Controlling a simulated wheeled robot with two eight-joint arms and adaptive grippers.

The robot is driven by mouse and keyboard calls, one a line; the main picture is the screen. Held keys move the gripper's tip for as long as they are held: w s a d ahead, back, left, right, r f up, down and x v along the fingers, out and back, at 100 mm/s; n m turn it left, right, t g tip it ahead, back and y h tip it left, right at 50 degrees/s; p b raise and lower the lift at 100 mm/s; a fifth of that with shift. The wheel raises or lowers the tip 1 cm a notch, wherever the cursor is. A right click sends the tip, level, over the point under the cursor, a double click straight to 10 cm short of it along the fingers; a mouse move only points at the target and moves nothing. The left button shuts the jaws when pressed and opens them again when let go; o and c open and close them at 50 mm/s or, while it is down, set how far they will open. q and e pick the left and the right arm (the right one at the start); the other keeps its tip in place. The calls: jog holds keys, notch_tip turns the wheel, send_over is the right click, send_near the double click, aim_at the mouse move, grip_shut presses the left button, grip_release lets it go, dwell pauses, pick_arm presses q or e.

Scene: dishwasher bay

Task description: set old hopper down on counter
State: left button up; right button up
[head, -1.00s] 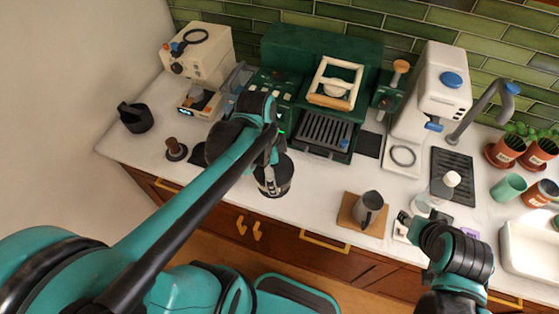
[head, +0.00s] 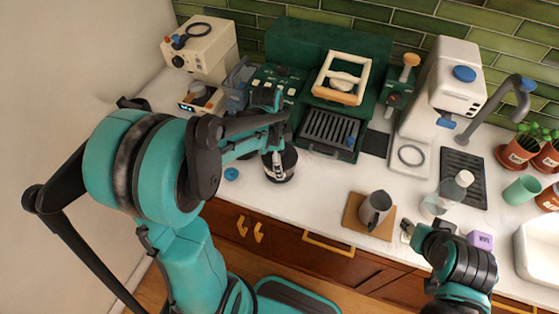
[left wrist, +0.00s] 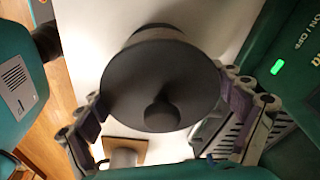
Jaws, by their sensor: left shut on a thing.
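The hopper (head: 286,168) is a dark round vessel near the front of the counter (head: 318,190), left of the middle in the head view. In the left wrist view, the hopper's dark grey round lid with a knob (left wrist: 161,85) fills the middle. My left gripper (head: 276,160) is shut on the hopper, and its fingers (left wrist: 165,120) grip either side. I cannot tell if the hopper's base touches the counter. My right gripper (head: 408,230) is low over the front right of the counter; its jaw state is unclear.
The green espresso machine (head: 290,45) stands behind the hopper. A grey pitcher (head: 374,209) on a brown mat stands to its right, with a clear bottle (head: 440,198) beyond. A blue disc (head: 231,174) lies to its left. Bare counter lies between hopper and pitcher.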

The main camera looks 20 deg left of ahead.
pick_arm(q)
jog(key=shift+r, duration=0.1)
jog(key=o, duration=1.4)
